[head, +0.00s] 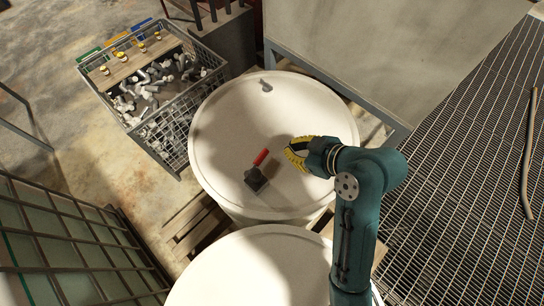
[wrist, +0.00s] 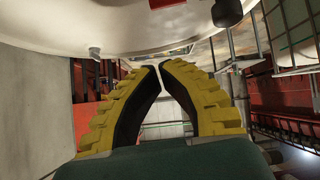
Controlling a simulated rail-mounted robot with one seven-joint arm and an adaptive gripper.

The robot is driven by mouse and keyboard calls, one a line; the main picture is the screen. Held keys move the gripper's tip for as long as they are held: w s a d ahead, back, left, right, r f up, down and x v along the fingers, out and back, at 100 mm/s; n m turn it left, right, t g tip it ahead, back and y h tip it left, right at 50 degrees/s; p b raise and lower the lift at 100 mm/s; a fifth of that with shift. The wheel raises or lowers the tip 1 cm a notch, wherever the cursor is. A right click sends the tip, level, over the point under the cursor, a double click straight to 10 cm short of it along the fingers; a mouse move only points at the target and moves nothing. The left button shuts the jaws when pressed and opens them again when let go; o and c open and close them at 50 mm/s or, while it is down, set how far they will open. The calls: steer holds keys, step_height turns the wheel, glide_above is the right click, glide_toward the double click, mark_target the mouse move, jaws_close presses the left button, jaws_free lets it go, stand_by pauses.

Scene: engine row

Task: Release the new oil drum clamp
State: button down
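A clamp with a red handle (head: 261,157) and a dark square base (head: 256,180) sits on the pale top of the far drum (head: 230,120). The handle slants up and to the right from the base. In the wrist view, a red piece (wrist: 165,3), likely the handle, is cut off by the top edge, with a black part (wrist: 227,12) to its right. My gripper (head: 289,153), with yellow and black fingers, is over the drum top, right of the clamp and apart from it. In the wrist view its fingertips (wrist: 160,68) come together with nothing visible between them.
A second pale drum (head: 255,270) stands in front. A wire crate (head: 180,115) of grey pipe parts and yellow-topped jars stands at the back left. A small grey fitting (head: 266,86) rises at the drum's far rim. Metal grating (head: 460,180) lies at right.

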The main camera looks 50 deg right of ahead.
steer(key=s+f+y, duration=0.1)
steer(key=s+f, duration=0.3)
steer(key=f, duration=0.2)
steer(key=shift+s+d+f+g+b, duration=0.15)
steer(key=shift+s+d+g+b, duration=0.15)
steer(key=shift+s+g+b, duration=0.1)
steer(key=shift+w, duration=0.1)
glide_toward(272, 164)
steer(key=x, duration=0.3)
steer(key=shift+w+f, duration=0.15)
steer(key=shift+w, duration=0.05)
steer(key=w, duration=0.1)
steer(key=w+f, duration=0.1)
steer(key=w, duration=0.1)
steer(key=w+p, duration=0.1)
steer(key=shift+w+a+f, duration=0.25)
steer(key=shift+w, duration=0.05)
